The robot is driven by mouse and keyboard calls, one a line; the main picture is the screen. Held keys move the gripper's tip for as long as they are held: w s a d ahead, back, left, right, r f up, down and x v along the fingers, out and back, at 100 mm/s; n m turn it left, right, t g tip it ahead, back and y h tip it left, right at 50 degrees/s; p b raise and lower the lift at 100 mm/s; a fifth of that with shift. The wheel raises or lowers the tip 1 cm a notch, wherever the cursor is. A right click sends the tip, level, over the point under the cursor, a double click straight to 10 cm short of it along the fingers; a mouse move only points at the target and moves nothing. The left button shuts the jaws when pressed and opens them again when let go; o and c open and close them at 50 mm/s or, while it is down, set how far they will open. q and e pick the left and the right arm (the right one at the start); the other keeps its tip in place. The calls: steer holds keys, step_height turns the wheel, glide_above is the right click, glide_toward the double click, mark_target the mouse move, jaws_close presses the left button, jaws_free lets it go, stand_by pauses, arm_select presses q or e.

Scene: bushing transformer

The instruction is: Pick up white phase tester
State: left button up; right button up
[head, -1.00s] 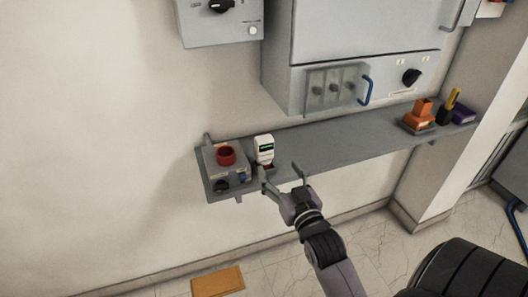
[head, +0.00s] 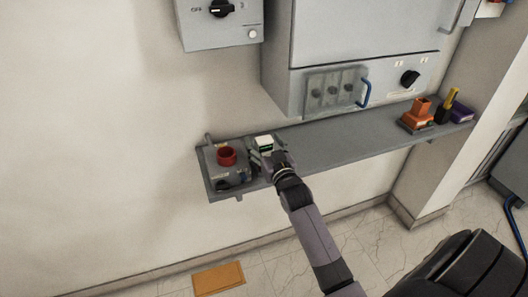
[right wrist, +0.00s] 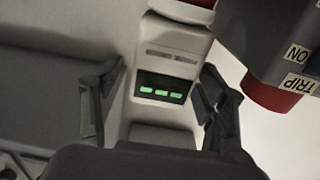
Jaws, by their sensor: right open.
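The white phase tester (head: 264,142) stands on the left part of the grey shelf. Its lower part is hidden behind my right gripper (head: 265,155) in the head view. In the right wrist view the tester (right wrist: 168,65) shows a dark display with green segments and lies between the two fingers of the gripper (right wrist: 160,100). The fingers are open, one on each side, with a gap visible at least on the left. My left gripper is not in view.
A grey box with a red round part (head: 227,156) stands close left of the tester; a box marked ON and TRIP (right wrist: 292,50) shows in the right wrist view. The grey shelf (head: 345,146) is clear to the right, up to an orange item (head: 420,112). Cabinets hang above.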

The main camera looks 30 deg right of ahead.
steer(key=c, duration=1.3)
steer(key=shift+r, duration=0.1)
steer(key=shift+c, duration=0.5)
steer(key=shift+w+r, duration=0.1)
steer(key=shift+r, duration=0.5)
step_height(320, 180, up, 2)
steer(key=shift+r+b, duration=0.2)
steer(key=shift+b, duration=0.15)
steer(key=b+v, duration=0.2)
steer(key=v, duration=1.6)
step_height(320, 180, up, 4)
steer(key=p, duration=0.4)
steer(key=shift+d+r+p, duration=0.1)
steer(key=shift+r+p, duration=0.1)
steer(key=shift+p, duration=0.15)
